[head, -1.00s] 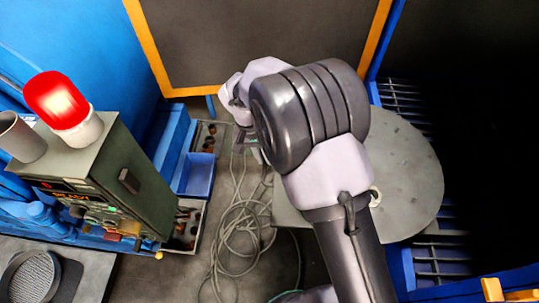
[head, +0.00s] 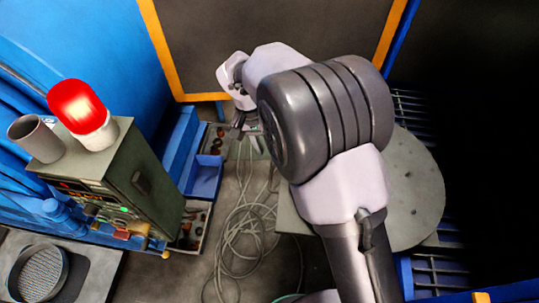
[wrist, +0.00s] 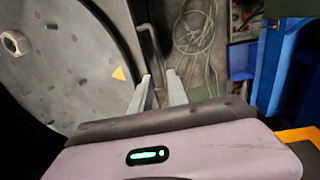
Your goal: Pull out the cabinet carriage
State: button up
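The cabinet carriage appears to be the grey round plate (head: 412,175) on a flat base, at the right in the head view, partly hidden behind my arm. In the wrist view, the round plate (wrist: 70,65) fills the left side, with a hex nut and an orange triangle on it. A bent grey rod (wrist: 148,45), perhaps its handle, runs along the plate's edge towards my fingertips. My gripper (wrist: 160,77) has its two fingers apart, with the rod's lower end near the gap. I cannot tell whether it touches. In the head view my gripper (head: 243,127) is small and partly hidden.
Loose cables (head: 240,235) lie on the floor. A green control box (head: 140,185) with a lit red lamp (head: 80,105) stands left. Blue bins (head: 203,177) sit beside it.

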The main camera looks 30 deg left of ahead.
notch_tip(320, 180, up, 9)
jog(key=a+p, duration=0.1)
jog(key=p, duration=0.1)
jog(key=shift+s+a+f, duration=0.15)
jog(key=shift+s+a, duration=0.15)
jog(key=d+r+m+y+b, duration=0.1)
jog(key=d+r+m, duration=0.1)
jog(key=d+r, duration=0.45)
jog(key=d+r+m+t+y, duration=0.1)
jog(key=d+r, duration=0.2)
jog(key=d, duration=0.6)
jog(key=d+r+m+y+b, duration=0.15)
jog(key=d+r, duration=0.25)
jog(key=d, duration=0.4)
jog(key=s+d+f+m+t, duration=0.1)
jog(key=s+d+m+t, duration=0.3)
jog(key=s+d, duration=0.8)
jog(key=shift+s+d+f+b, duration=0.15)
jog(key=shift+d+b, duration=0.2)
jog(key=shift+b, duration=0.1)
jog(key=shift+d+y, duration=0.1)
jog(key=shift+y, duration=0.15)
